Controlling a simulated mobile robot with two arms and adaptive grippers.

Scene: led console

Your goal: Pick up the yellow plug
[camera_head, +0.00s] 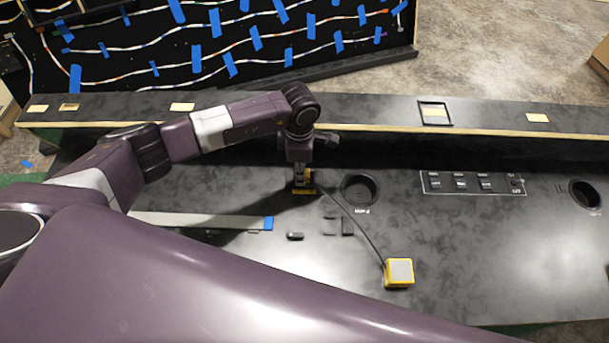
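A small yellow piece (304,191), which looks like the yellow plug, is at the fingertips of my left gripper (302,180), low over the black console (470,240). The gripper points down and covers part of the piece; whether its fingers are closed on it is too small to tell. A thin dark cable (362,228) runs from beside the gripper to a yellow box (399,272) with a light grey top, on the console at the lower right. My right gripper is not in view.
A round hole (360,188) is just right of my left gripper. A switch panel (473,183) and another round hole (585,194) lie farther right. Small black blocks (347,226) and a blue-tipped white strip (200,221) lie nearby. My large purple arm link covers the lower left.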

